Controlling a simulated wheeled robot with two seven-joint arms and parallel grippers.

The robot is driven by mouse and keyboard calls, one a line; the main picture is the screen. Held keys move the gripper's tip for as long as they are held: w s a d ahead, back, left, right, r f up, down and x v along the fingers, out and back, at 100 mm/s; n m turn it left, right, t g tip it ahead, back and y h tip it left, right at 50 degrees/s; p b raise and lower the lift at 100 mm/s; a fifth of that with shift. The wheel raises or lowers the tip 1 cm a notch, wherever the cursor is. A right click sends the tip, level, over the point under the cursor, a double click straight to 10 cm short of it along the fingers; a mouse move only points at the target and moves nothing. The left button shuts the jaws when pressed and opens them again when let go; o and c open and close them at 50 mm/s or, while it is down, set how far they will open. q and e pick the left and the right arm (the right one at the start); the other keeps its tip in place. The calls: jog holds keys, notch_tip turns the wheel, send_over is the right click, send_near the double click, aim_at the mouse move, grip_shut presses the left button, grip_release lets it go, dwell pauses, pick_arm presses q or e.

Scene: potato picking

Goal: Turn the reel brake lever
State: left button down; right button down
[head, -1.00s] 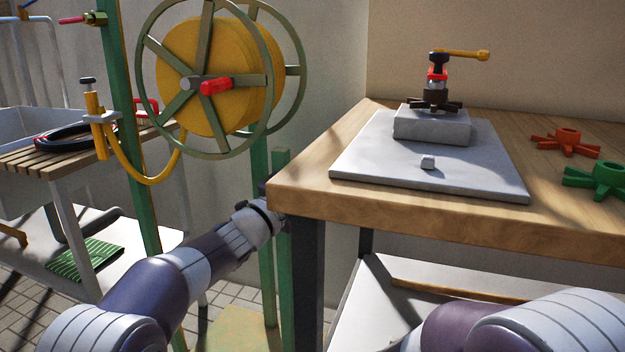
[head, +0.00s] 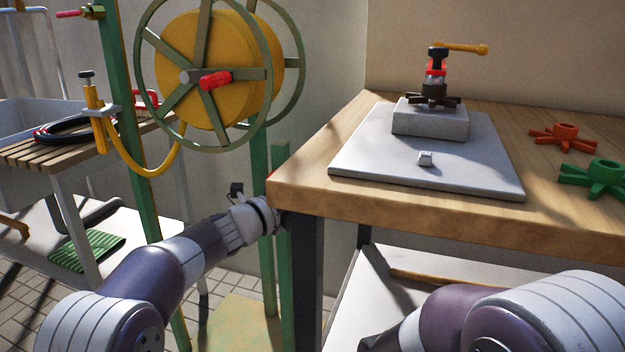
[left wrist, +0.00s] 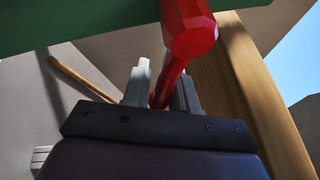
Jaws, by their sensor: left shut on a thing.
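The reel brake lever, red with a faceted knob (left wrist: 190,30), runs down between the fingers of my left gripper (left wrist: 158,85) in the left wrist view. The gripper is shut on its shaft, below the knob. A green bar (left wrist: 80,22) crosses behind the lever. In the head view my left arm reaches to the green post by the table corner; its fingers and most of the lever are hidden there. The yellow hose reel (head: 190,60) with green spoked wheels and a red crank handle (head: 215,80) stands above. My right arm is at the lower right; its fingers are out of sight.
The wooden table (head: 300,190) has its corner close to my left wrist. On it are a grey slab (head: 370,170) with a clamped fitting (head: 435,85), an orange handwheel (head: 565,135) and a green handwheel (head: 600,175). A slatted bench (head: 40,155) stands at left.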

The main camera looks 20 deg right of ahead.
pick_arm(q)
jog(key=shift+w+a+f+m+y, duration=0.15)
jog(key=shift+f+m+y, duration=0.15)
jog(key=shift+f+m, duration=0.35)
jog(key=c, duration=1.1)
grip_release()
jog(key=shift+r, duration=0.1)
jog(key=shift+c, duration=0.2)
jog(key=p+v, duration=0.3)
jog(key=v, duration=0.9)
jog(key=shift+a, duration=0.35)
